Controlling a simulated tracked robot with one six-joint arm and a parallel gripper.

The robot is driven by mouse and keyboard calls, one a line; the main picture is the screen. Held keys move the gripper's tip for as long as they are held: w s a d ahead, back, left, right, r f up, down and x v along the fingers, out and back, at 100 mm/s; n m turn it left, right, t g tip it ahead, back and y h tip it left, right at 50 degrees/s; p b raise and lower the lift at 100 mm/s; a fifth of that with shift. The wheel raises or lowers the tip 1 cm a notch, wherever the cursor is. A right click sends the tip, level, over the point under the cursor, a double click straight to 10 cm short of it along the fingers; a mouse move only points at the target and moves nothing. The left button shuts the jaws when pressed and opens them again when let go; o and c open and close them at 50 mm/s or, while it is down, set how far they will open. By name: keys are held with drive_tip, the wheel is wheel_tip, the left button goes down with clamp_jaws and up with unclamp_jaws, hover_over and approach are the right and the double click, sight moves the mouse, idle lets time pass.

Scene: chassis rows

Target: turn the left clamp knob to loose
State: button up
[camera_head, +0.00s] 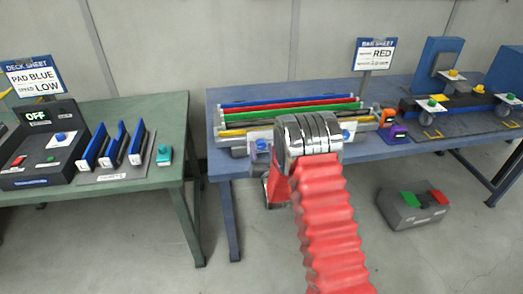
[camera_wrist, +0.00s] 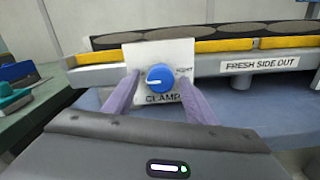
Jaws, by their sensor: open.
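The left clamp knob (camera_wrist: 160,77) is a round blue knob with a white pointer line, which points left. It sits on a white plate marked CLAMP (camera_wrist: 150,51). Part of a word ending in "HT" shows right of the knob; the left side is partly covered by a finger. My gripper (camera_wrist: 159,88) is open, with a purple finger on each side of the knob; I cannot tell whether they touch it. In the head view the left knob (camera_head: 262,144) shows beside my chrome wrist, which hides my fingers. A second clamp knob (camera_head: 346,134) is to the right.
The blue table (camera_head: 227,160) carries a rack of coloured bars (camera_head: 295,111). A purple and orange device (camera_head: 392,131) stands right of it. The green table (camera_head: 165,110) is at left. A grey pedal box (camera_head: 412,207) lies on the floor at right.

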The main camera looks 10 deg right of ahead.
drive_tip(key=s, duration=1.3)
drive_tip(key=shift+s, duration=0.4)
